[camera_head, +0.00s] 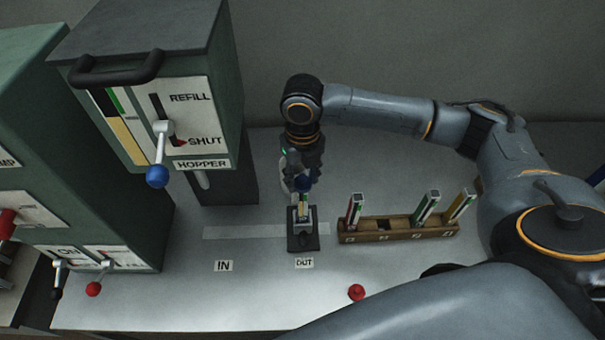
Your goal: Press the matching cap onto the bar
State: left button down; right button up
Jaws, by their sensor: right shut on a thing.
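The bar (303,212) stands upright in a dark holder (303,243) behind the OUT label; its side shows pale, yellow and green parts. My right gripper (303,178) points down right above the bar, shut on a small round blue thing, seemingly a blue cap (304,184). The blue cap is at the bar's top end; I cannot tell if it is seated or only touching. The fingers partly hide it. A small red piece (356,292), perhaps another cap, lies on the table at front right. My left gripper is not in view.
A wooden rack (405,233) to the right holds three upright bars with coloured stripes and one empty slot. The hopper machine (150,90) with a blue-knobbed lever (157,176) stands at left. The table in front of the IN label (223,266) is clear.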

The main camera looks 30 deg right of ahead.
dwell(0.4)
jog(key=o, duration=0.8)
jog(key=o, duration=0.5)
jog(key=shift+r, duration=0.1)
jog(key=shift+r+p, duration=0.3)
jog(key=shift+r, duration=3.1)
